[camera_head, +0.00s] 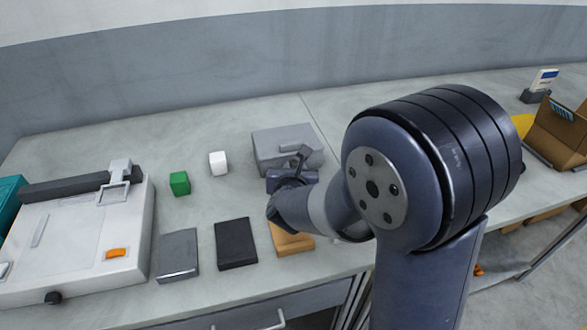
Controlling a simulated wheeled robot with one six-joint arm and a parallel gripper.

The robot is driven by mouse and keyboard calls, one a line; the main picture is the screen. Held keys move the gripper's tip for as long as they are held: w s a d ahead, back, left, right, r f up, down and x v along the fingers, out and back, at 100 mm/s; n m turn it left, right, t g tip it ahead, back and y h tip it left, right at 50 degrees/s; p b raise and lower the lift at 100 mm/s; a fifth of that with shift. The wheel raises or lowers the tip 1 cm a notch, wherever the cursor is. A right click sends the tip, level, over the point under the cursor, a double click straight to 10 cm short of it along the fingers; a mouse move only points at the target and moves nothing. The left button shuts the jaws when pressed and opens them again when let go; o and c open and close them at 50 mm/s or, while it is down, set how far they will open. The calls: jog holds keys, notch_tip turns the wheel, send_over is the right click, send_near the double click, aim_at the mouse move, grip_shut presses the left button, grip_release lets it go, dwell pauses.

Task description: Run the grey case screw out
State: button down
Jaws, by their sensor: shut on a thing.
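The grey case (283,140) is a low box on the bench, behind my arm and left of its big joint. My gripper (303,156) is at the front right part of the case, with its fingers against or just over it. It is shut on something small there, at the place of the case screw. The screw itself is too small and too covered by the fingers to make out. My wrist and forearm hide the front right corner of the case.
A green block (179,183) and a white block (218,163) stand left of the case. Grey (178,254), black (236,243) and orange (290,239) flat boxes lie in front. A white machine (75,240) fills the left. A brown holder (560,132) stands far right.

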jog(key=b, duration=0.3)
jog(key=shift+d+f+y, duration=0.1)
jog(key=shift+f+y, duration=0.2)
jog(key=n+y+b, duration=0.1)
jog(key=b, duration=0.2)
jog(key=shift+d+f, duration=0.1)
jog(key=n+y+b, duration=0.2)
jog(key=b, duration=0.5)
jog(key=d+n+g+y+b, duration=0.1)
jog(key=n+y+b, duration=0.1)
jog(key=b, duration=0.5)
jog(key=shift+w, duration=0.2)
jog(key=n+g+y+b, duration=0.1)
jog(key=n+y+b, duration=0.1)
jog(key=shift+d+b, duration=0.15)
jog(key=shift+b, duration=0.15)
jog(key=shift+w+d+r+n+g+y, duration=0.1)
jog(key=shift+r+n+g+y, duration=0.05)
jog(key=shift+n+g+y, duration=0.3)
jog(key=shift+w+r+n+g+y, duration=0.1)
jog(key=shift+n+g+y, duration=0.25)
jog(key=shift+n+y, duration=0.1)
jog(key=c, duration=1.6)
grip_release()
jog(key=shift+s, duration=0.1)
jog(key=shift+r, duration=0.1)
